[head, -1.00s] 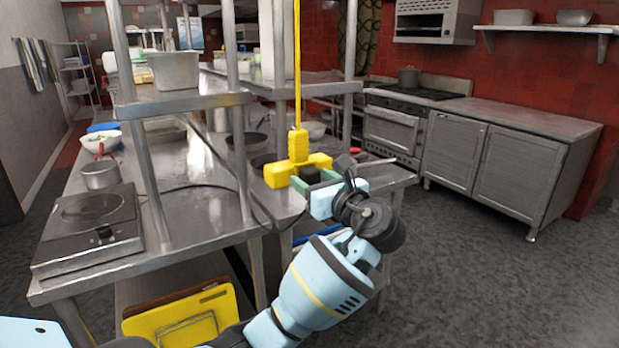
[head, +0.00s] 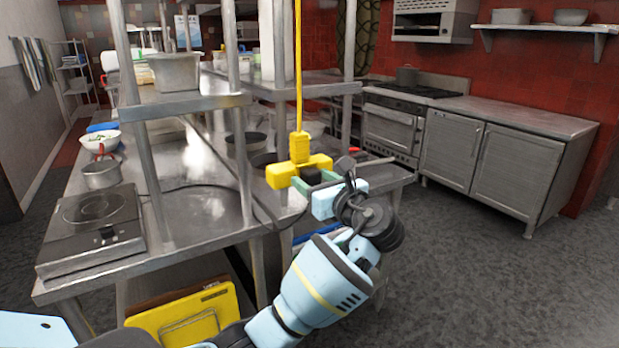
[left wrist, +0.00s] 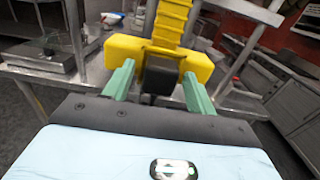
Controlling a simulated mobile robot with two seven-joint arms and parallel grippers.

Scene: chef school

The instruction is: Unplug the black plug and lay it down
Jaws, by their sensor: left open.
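The black plug (head: 312,173) sits in the yellow hanging socket block (head: 285,174), on the side facing my left arm. My left gripper (head: 316,183) is at the block with its green fingers open. In the left wrist view the plug (left wrist: 160,82) is between the two open fingers (left wrist: 158,90), with a visible gap on each side. The yellow block (left wrist: 125,47) is just beyond the fingertips. A dark cable (head: 262,214) hangs below the block; its link to the plug is hidden. My right gripper is not in view.
A steel table (head: 205,228) with shelf posts stands left of the gripper. It holds a hotplate (head: 92,232) and a small pot (head: 101,172); bare steel lies right of the hotplate. A yellow cord (head: 298,80) holds the block from above. Open floor lies right.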

